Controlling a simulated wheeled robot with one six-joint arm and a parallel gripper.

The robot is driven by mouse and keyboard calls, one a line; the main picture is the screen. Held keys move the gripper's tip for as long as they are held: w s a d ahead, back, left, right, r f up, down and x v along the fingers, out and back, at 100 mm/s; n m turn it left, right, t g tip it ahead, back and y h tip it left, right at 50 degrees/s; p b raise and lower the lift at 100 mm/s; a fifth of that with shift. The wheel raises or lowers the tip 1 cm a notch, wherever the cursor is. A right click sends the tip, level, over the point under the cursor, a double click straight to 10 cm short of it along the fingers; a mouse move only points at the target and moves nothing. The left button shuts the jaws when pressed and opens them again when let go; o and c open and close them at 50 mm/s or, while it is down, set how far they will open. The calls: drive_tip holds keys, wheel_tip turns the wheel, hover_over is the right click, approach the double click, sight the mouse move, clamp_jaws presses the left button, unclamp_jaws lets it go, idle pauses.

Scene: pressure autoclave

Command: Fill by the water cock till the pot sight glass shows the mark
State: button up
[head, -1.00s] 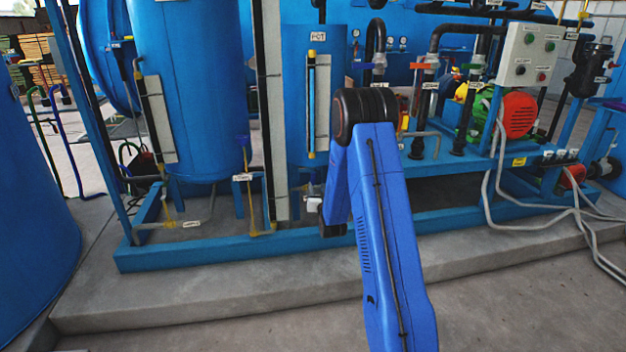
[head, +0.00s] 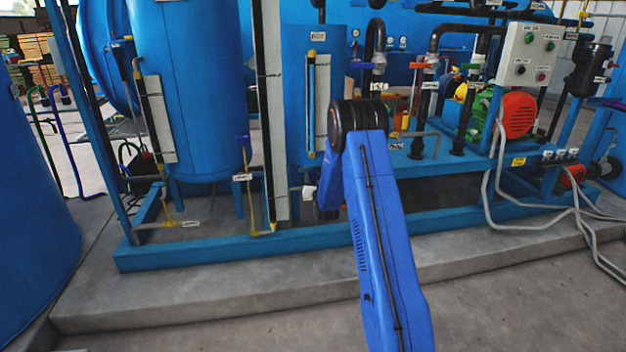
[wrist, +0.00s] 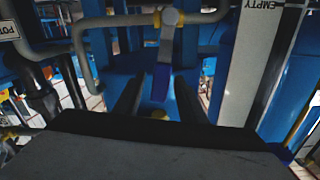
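The pot (head: 296,75) is a blue vessel with a white label, in the middle of the head view. Its sight glass (head: 311,105) is a narrow tube with yellow ends beside a pale strip; the level and mark are too small to read. In the wrist view, a cock with a grey body (wrist: 170,18) and blue lever (wrist: 162,82) sits in front of my gripper (wrist: 158,98). My gripper's two dark fingers are apart, one on each side of the lever, with gaps showing. I cannot tell which cock this is. In the head view my arm mostly hides the gripper.
Grey pipes (wrist: 95,22) run close around the fingers in the wrist view. A pale board marked EMPTY (wrist: 245,65) stands at right. In the head view, a blue skid rail (head: 200,250) runs low across the front, with a pump and control box (head: 530,55) at right.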

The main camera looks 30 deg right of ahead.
clamp_jaws()
drive_tip(key=shift+w+a+r+n, duration=0.1)
drive_tip(key=shift+w+a+n, duration=0.1)
drive_tip(key=shift+a+n, duration=0.8)
drive_tip(key=shift+d, duration=0.15)
drive_tip(key=shift+o, duration=0.7)
unclamp_jaws()
drive_tip(key=v, duration=1.7)
drive_tip(key=shift+s, duration=0.2)
drive_tip(key=shift+r, duration=0.1)
